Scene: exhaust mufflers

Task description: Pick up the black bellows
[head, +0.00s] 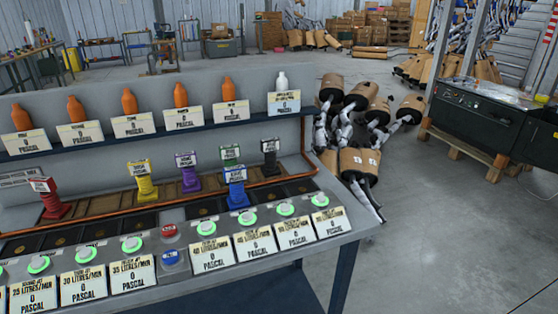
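The black bellows (271,166) stands upright at the right end of the bench's (331,236) wooden strip. The purple bellows (190,180), yellow bellows (145,187) and red bellows (55,207) stand farther left. Neither of my grippers is in view.
A dark shelf (160,133) above the bellows carries orange bottles and one white bottle (282,81). Green-lit buttons and pressure labels line the bench front. Mufflers (360,163) are piled right of the bench. Clear floor (430,220) lies farther right, before a dark machine (485,113).

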